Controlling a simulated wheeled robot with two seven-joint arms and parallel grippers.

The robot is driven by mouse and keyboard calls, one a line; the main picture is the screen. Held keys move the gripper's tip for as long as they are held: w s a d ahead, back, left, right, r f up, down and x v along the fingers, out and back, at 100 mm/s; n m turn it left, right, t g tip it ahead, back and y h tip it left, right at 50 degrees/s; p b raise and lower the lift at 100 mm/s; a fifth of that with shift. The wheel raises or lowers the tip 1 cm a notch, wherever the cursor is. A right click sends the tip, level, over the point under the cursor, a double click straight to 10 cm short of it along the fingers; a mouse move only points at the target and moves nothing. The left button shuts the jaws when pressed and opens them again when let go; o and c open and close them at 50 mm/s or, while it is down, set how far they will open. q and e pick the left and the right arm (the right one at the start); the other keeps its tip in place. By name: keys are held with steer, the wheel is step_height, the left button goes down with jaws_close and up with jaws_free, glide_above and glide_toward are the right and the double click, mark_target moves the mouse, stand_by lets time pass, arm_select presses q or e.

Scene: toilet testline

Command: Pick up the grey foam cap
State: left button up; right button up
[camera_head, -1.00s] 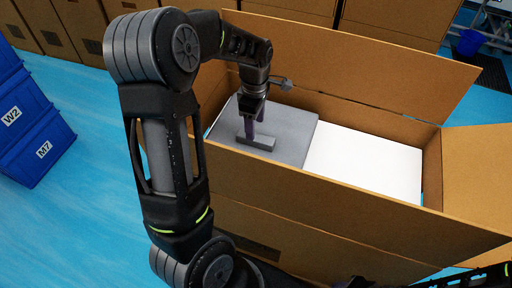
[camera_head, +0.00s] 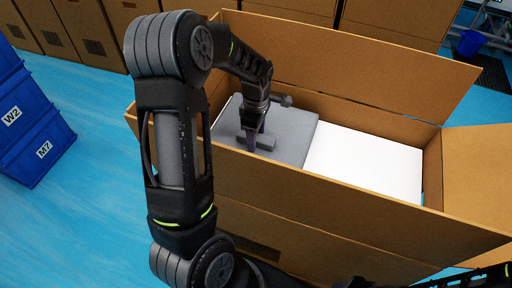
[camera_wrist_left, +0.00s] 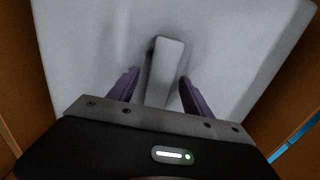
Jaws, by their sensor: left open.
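The grey foam cap (camera_head: 290,140) lies inside the open cardboard box, in its left part. It has a raised bar-shaped grip (camera_wrist_left: 165,72) on top. My left gripper (camera_head: 251,148) points down at the cap. In the left wrist view, its two purple fingers (camera_wrist_left: 158,85) are apart, one on each side of the raised bar, with gaps between. I cannot tell how far down beside the bar the fingertips reach. My arm hides part of the cap's left side in the head view.
The cardboard box (camera_head: 330,225) has tall walls and open flaps around the cap. A white panel (camera_head: 365,168) fills its right part. Blue crates (camera_head: 35,130) stand at the far left, and more cardboard boxes (camera_head: 390,20) stand behind. Blue floor (camera_head: 60,225) is clear at left.

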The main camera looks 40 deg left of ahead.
stand_by(0.3)
arm_select(q)
jaws_close()
stand_by(0.5)
stand_by(0.8)
